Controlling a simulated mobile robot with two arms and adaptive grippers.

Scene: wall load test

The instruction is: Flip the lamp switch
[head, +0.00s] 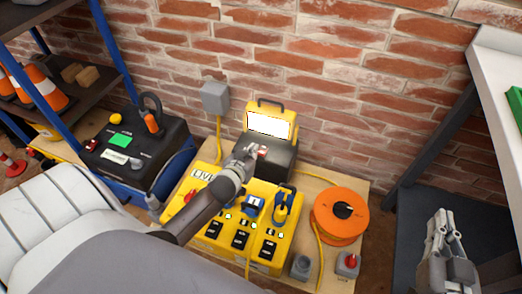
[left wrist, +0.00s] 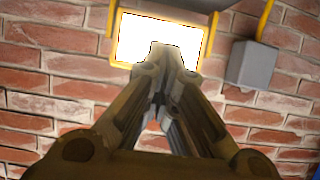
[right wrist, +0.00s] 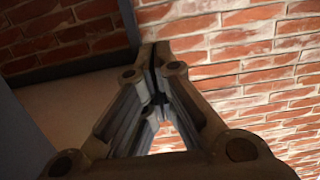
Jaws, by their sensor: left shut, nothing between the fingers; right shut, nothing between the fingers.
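The yellow work lamp (head: 269,123) stands against the brick wall, its panel glowing white, on a dark base (head: 275,162). A small red-and-white switch (head: 262,150) shows on the base front, partly covered by my left fingertips. My left gripper (head: 251,151) is shut and empty, right at the switch; I cannot tell whether it touches. The lit lamp panel also shows in the left wrist view (left wrist: 140,35), behind the shut fingertips (left wrist: 172,50). My right gripper (head: 441,215) is shut and empty at the far right, away from the lamp.
A yellow switch box (head: 285,255) with several black switches sits in front of the lamp, under my left arm. An orange cable reel (head: 324,223) stands to its right. A grey wall box (head: 215,97) hangs left of the lamp. A black-and-blue case (head: 177,158) stands further left.

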